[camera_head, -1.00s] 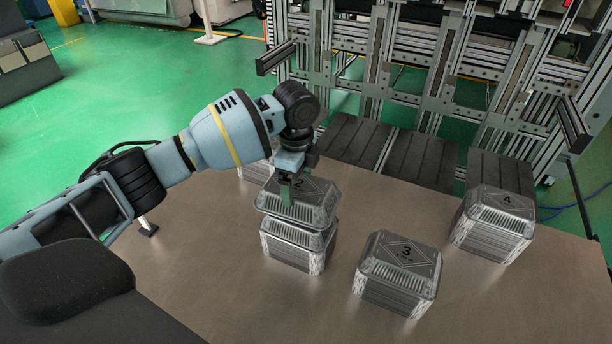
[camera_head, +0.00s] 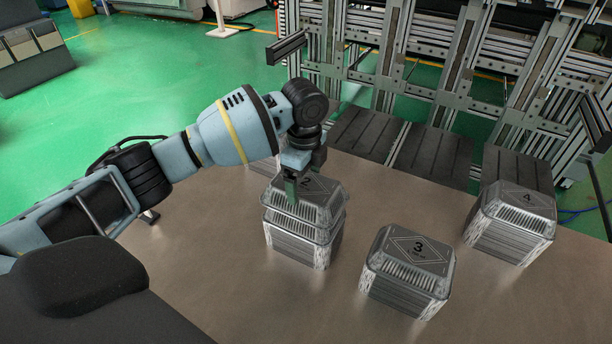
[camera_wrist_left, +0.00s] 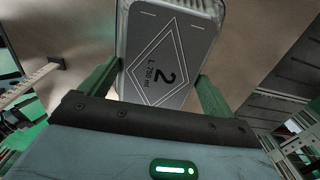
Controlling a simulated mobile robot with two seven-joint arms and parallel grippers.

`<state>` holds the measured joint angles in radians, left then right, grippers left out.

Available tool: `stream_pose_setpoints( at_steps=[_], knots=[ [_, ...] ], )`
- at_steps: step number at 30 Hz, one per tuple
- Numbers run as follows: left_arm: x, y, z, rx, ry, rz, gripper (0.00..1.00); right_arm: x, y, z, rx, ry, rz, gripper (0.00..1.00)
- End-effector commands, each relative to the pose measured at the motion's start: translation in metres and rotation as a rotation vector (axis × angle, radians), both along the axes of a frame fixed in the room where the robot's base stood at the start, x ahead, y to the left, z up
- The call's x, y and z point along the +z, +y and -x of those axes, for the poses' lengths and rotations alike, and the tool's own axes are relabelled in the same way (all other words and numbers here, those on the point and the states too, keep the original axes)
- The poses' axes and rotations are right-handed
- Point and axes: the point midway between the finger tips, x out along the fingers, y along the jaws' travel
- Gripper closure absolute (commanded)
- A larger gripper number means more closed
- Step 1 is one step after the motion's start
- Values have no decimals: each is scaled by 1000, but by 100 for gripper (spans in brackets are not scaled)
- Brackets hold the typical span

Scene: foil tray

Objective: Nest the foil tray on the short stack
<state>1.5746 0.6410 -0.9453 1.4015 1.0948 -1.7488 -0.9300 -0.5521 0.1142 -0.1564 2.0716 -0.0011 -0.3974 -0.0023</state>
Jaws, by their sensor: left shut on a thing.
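My left gripper (camera_head: 291,188) is shut on the foil tray (camera_head: 318,207), a silver tray whose lid is marked 2. In the left wrist view the tray (camera_wrist_left: 170,50) sits between the two green fingers. The tray is directly over a stack of foil trays (camera_head: 296,248) in the head view. It looks level and roughly lined up with the stack. The gap between them is very small; I cannot tell whether the tray is fully seated. The gripper hides part of the tray's far left side. My right gripper is not in view.
A stack marked 3 (camera_head: 407,280) stands to the front right, and one marked 4 (camera_head: 510,230) farther right. The brown table (camera_head: 200,270) is bare at the front left. Metal racking (camera_head: 430,100) stands beyond the table.

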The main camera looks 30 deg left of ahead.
Motion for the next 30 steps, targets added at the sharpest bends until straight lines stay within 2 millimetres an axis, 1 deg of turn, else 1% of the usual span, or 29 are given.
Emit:
stream_pose_setpoints(
  at_steps=[1, 5, 10, 18, 27, 28, 30],
  knots=[
    [-10, 0, 0, -1, 3, -1, 32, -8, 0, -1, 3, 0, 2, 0],
    [-21, 0, 0, -1, 2, -1, 32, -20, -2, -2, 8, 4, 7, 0],
    [-29, 0, 0, 1, 2, 0, 32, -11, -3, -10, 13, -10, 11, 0],
    [-45, 0, 0, 0, 1, 1, 32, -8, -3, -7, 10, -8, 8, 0],
    [-47, 0, 0, 0, 0, 1, 32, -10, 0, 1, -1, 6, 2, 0],
    [-47, 0, 0, 0, 0, 1, 9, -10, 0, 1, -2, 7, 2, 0],
    [-47, 0, 0, 0, 0, 1, 0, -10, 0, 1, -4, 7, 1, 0]
  ],
)
